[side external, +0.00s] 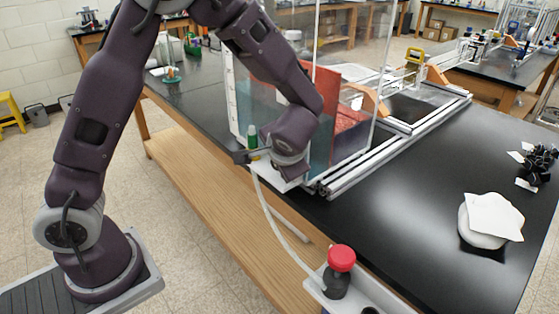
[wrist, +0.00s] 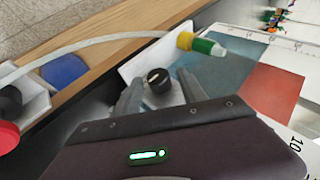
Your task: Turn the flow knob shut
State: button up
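The flow knob (wrist: 158,78) is a small round black knob with a pale mark on its top, on a white plate (wrist: 140,65) in the wrist view. My gripper (wrist: 159,80) has its two grey fingers on either side of the knob, with a gap visible at each side. The fingers look open and hold nothing. In the side external view my gripper (side external: 262,156) is at the white plate (side external: 278,179) on the tank's near corner, and the knob is hidden there.
A green-and-white fitting with a yellow base (wrist: 205,46) stands close beside the knob. The clear tank (side external: 345,130) rises behind my gripper.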

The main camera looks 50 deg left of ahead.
jog(key=v, duration=0.7)
jog(key=shift+r, duration=0.1)
jog(key=s+a+r+n+g+h, duration=0.1)
jog(key=s+a+r, duration=0.15)
jog(key=s, duration=0.25)
jog(key=s+a+r+h, duration=0.1)
jog(key=s+r, duration=0.2)
jog(key=s, duration=0.2)
jog(key=s+d+r+t+h, duration=0.1)
jog(key=s+d+h, duration=0.1)
jog(key=s, duration=0.4)
jog(key=s+d+r+h, duration=0.1)
jog(key=s+d+h, duration=0.1)
jog(key=s, duration=0.3)
jog(key=shift+s+d+n+t+h, duration=0.3)
jog(key=shift+s+t+h, duration=0.1)
jog(key=shift+h, duration=0.3)
